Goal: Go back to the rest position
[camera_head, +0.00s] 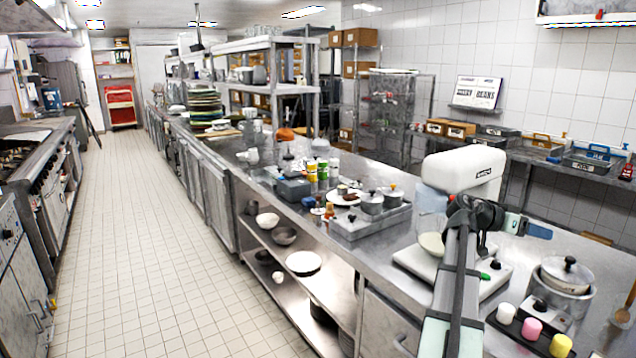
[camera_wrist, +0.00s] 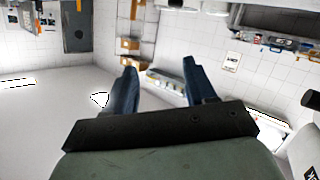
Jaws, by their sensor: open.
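My arm rises from the bottom of the head view, in front of the white stand mixer (camera_head: 466,172). My gripper (camera_head: 530,227) is at its upper end, to the right of the mixer, above the steel counter (camera_head: 590,255). Its blue fingers show small there. In the wrist view my gripper (camera_wrist: 160,75) has its two blue fingers spread apart, with nothing between them. Beyond them are a tiled wall and shelving with brown boxes (camera_wrist: 131,62). The gripper touches nothing that I can see.
A lidded steel pot (camera_head: 566,275) and a dark holder with white, pink and yellow pieces (camera_head: 530,328) stand at the right front. A grey tray with lidded pots (camera_head: 370,222) is left of the mixer. The tiled aisle (camera_head: 170,250) is clear.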

